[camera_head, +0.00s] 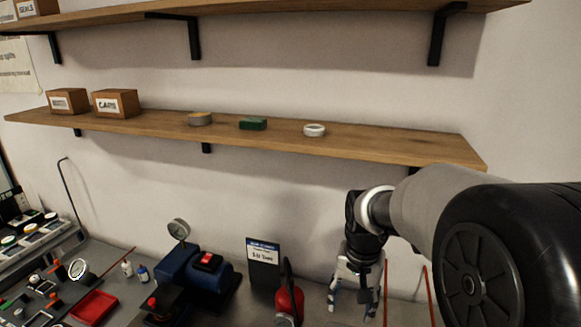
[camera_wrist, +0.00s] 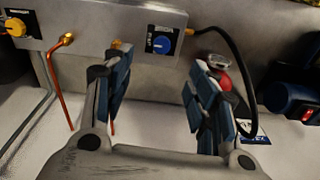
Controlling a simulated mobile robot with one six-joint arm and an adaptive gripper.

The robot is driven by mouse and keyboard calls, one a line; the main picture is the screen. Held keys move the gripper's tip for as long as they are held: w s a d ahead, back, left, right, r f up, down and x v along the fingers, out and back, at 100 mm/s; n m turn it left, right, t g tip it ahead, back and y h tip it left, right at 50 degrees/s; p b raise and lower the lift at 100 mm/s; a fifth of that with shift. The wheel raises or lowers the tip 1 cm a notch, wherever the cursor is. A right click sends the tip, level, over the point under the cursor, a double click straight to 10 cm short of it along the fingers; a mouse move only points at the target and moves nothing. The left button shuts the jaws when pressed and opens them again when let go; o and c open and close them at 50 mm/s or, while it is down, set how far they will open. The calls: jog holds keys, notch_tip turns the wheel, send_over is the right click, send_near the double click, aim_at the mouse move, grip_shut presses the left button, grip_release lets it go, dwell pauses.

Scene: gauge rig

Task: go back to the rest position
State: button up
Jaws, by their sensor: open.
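My gripper (camera_head: 354,300) hangs at the lower right of the head view, pointing down, with my arm reaching in from the right. In the wrist view my gripper (camera_wrist: 157,100) shows two blue-padded fingers spread wide apart. Nothing is between the fingers. Beyond the fingers is a grey panel (camera_wrist: 95,25) with a blue knob (camera_wrist: 161,45) and a yellow knob (camera_wrist: 14,27).
A wooden shelf (camera_head: 390,148) holds small items and boxes above the bench. A red extinguisher (camera_head: 289,301), a blue machine (camera_head: 185,268) with a gauge and a red tray (camera_head: 93,307) stand left of my gripper. Orange pipes (camera_wrist: 60,85) and a black hose (camera_wrist: 238,60) are close to the fingers.

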jog(key=s+r+n+t+b, duration=0.1)
jog(key=s+r+n, duration=0.1)
jog(key=s, duration=0.9)
jog(key=s+r+n+t+b, duration=0.1)
jog(key=s+r, duration=0.3)
jog(key=s, duration=0.8)
jog(key=shift+s+n+t, duration=0.25)
jog(key=shift+n+t, duration=0.45)
jog(key=shift+t, duration=0.1)
jog(key=shift+r, duration=0.1)
